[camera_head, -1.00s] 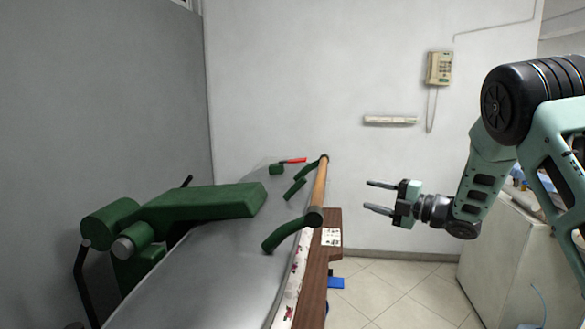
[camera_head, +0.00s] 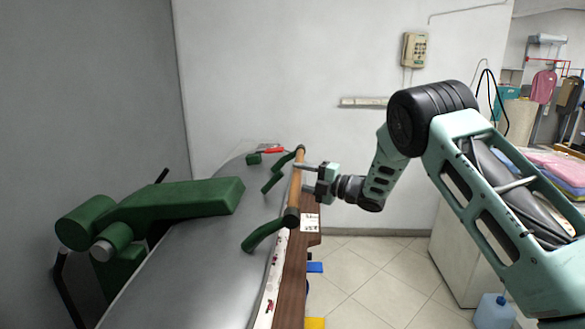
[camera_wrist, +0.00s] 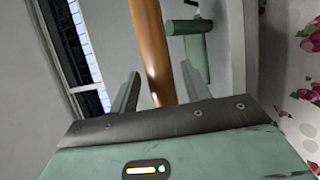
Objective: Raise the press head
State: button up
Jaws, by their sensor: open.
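The press head (camera_head: 190,275) is a broad grey plate under a green arm (camera_head: 190,203), low over a floral-covered board (camera_head: 268,300). A wooden handle bar (camera_head: 294,190) runs along its right edge on curved green brackets (camera_head: 262,235). My gripper (camera_head: 303,177) is open and empty, with its fingertips at the bar's right side, overlapping it in the head view. In the wrist view the bar (camera_wrist: 150,45) runs down between the two spread fingers of my gripper (camera_wrist: 160,88). Whether they touch the bar cannot be told.
A brown table edge (camera_head: 294,285) with a small label (camera_head: 310,222) lies below the bar. A wall phone (camera_head: 414,50) and a ledge (camera_head: 363,102) are on the back wall. A white cabinet (camera_head: 450,240) stands at the right.

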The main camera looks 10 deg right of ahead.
jog(key=shift+p+x, duration=0.4)
jog(key=shift+x, duration=1.1)
